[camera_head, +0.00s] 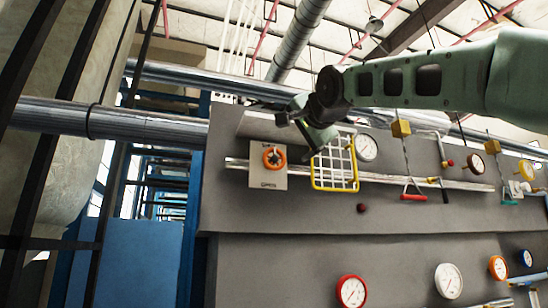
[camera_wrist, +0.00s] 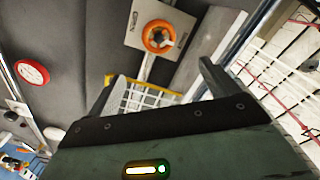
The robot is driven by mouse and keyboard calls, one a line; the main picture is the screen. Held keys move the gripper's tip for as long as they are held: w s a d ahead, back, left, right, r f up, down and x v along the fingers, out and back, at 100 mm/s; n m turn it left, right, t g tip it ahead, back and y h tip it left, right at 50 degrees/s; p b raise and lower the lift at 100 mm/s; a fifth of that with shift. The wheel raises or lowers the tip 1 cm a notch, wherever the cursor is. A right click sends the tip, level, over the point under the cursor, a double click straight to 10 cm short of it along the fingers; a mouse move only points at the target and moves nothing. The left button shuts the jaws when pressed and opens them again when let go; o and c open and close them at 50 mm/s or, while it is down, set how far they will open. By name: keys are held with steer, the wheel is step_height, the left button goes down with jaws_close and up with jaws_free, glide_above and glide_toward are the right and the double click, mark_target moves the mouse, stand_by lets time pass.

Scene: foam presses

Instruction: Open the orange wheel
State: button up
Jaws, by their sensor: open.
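The orange wheel (camera_head: 274,158) is a small ring on a light square plate (camera_head: 268,180), fixed to the left part of the grey panel. It also shows in the wrist view (camera_wrist: 159,36), near the top middle. My gripper (camera_head: 292,118) is above and to the right of the wheel in the head view, apart from it. In the wrist view my gripper (camera_wrist: 155,85) has its fingers spread, with nothing held between them.
A yellow-rimmed wire basket (camera_head: 334,165) hangs just right of the wheel, close below my gripper. A silver rail (camera_head: 455,185) runs along the grey panel (camera_head: 330,215). Gauges (camera_head: 352,291), a red handle (camera_head: 412,196) and a dark red knob (camera_head: 362,208) are also there.

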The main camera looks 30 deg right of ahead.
mark_target(276, 158)
steer(key=p+x, duration=0.8)
steer(key=x, duration=0.9)
steer(key=shift+w+f+p, duration=0.1)
steer(key=shift+f+p, duration=0.1)
steer(key=shift+p, duration=0.15)
steer(key=c, duration=1)
